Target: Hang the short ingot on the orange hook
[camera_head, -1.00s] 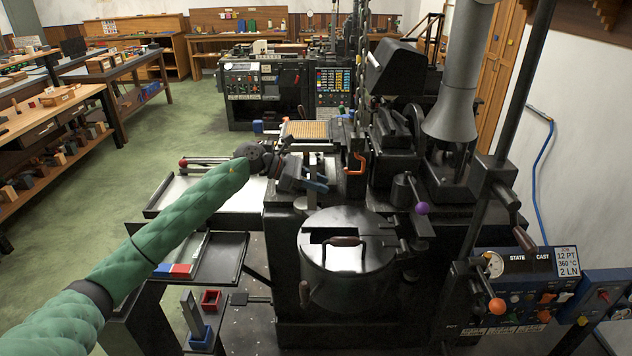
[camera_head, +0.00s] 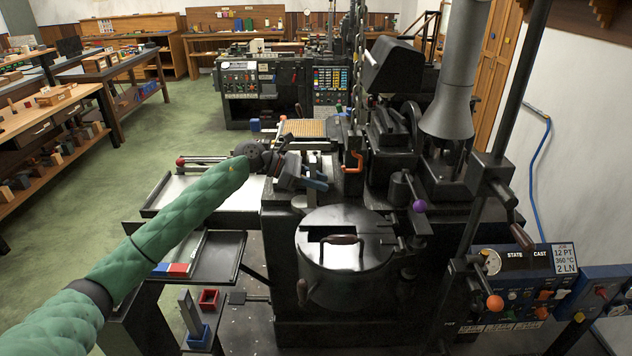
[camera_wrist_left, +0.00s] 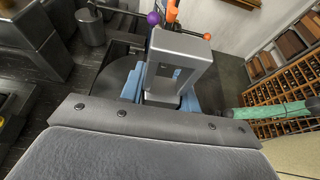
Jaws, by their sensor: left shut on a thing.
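My left gripper (camera_head: 315,182) has blue fingers and is shut on the short ingot, a grey metal block. The ingot (camera_head: 313,163) stands roughly upright in the fingers in the head view, partly hidden by them. In the left wrist view the ingot (camera_wrist_left: 183,50) shows large, with a frame-like opening, between the blue fingers (camera_wrist_left: 190,103). The orange hook (camera_head: 353,162) is on the black machine, a little right of the gripper and apart from the ingot in the head view. My right gripper is not in view.
A round black pot (camera_head: 345,258) with a handled lid stands just below the gripper. A hanging chain (camera_head: 360,60) is above the hook. A purple-knobbed lever (camera_head: 419,205) is to the right. A taller grey ingot (camera_head: 190,312) stands in a blue holder beside an empty red holder (camera_head: 209,299).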

